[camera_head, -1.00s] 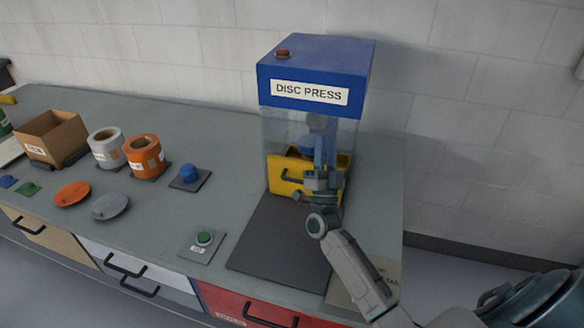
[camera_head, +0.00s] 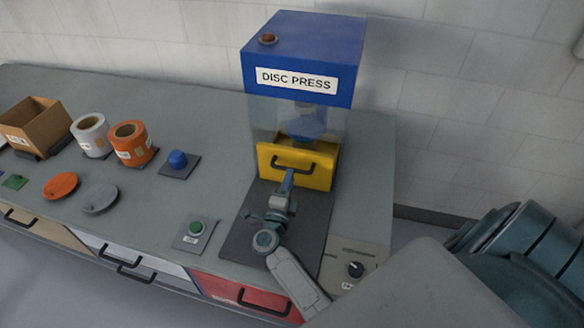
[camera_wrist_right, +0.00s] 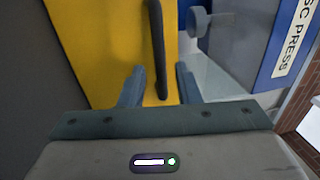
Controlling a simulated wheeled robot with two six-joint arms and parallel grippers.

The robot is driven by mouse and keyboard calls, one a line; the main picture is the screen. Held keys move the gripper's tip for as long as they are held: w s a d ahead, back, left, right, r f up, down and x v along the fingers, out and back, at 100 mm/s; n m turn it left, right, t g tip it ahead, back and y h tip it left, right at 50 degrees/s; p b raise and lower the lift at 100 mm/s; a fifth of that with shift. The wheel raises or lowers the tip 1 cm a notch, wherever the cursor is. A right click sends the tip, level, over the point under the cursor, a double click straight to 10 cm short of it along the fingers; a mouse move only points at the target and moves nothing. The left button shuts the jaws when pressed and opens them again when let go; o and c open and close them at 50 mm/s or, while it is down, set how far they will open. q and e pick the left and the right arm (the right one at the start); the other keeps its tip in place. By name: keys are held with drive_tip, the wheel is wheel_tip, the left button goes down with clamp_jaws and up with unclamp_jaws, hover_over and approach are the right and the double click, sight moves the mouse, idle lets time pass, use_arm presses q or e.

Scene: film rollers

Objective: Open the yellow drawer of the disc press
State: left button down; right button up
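The disc press (camera_head: 303,50) has a blue top and a clear chamber, and stands at the back right of the counter. Its yellow drawer (camera_head: 322,172) is at the base; I cannot tell how far out it sits. The drawer's dark handle (camera_head: 292,162) runs across its front. My right gripper (camera_head: 288,176) is in front of the handle. In the right wrist view my right gripper (camera_wrist_right: 161,85) has its fingers apart, with the handle (camera_wrist_right: 157,45) reaching between them and the yellow front (camera_wrist_right: 100,40) beyond. My left gripper is not in view.
A dark mat (camera_head: 245,240) lies before the press, with a green button (camera_head: 195,228) left of it and a knob panel (camera_head: 356,268) right. A blue button (camera_head: 178,160), rolls, discs and a cardboard box (camera_head: 35,128) stand farther left.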

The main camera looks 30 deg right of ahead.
sight(301, 151)
drive_tip(key=shift+x, duration=2)
clamp_jaws()
